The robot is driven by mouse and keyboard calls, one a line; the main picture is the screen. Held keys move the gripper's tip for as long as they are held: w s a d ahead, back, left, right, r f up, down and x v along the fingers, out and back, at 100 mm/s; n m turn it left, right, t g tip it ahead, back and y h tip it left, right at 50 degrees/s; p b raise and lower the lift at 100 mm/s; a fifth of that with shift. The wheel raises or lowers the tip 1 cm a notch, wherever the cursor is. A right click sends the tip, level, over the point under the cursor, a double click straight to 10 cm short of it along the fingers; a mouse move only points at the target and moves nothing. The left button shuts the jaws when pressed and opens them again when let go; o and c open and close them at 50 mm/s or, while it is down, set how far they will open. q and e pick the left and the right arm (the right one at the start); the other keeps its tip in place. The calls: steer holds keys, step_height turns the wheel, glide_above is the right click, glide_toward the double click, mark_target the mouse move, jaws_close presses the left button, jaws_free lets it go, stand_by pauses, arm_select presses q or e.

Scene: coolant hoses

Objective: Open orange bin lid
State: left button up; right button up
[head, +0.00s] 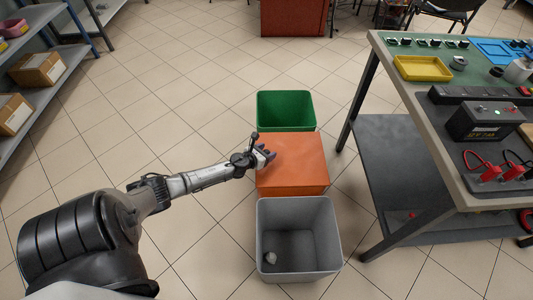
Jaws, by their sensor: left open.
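The orange bin (293,164) stands on the tiled floor between two other bins. Its flat orange lid is shut and covers the whole top. My left arm reaches in from the left, and my left gripper (268,156) is at the lid's left edge, near the far left part. Its jaws are open with nothing seen between them. I cannot tell whether the fingers touch the lid. My right gripper is not in view.
An open green bin (286,111) stands behind and an open grey bin (299,237) in front, with a small light object (271,257) inside. A workbench (420,125) holding a battery (484,121) stands right. Shelves (50,75) are at left. Floor left of the bins is clear.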

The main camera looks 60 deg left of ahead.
arm_select(q)
steer(key=shift+w, duration=0.1)
steer(key=shift+c, duration=0.3)
jaws_close()
stand_by(0.4)
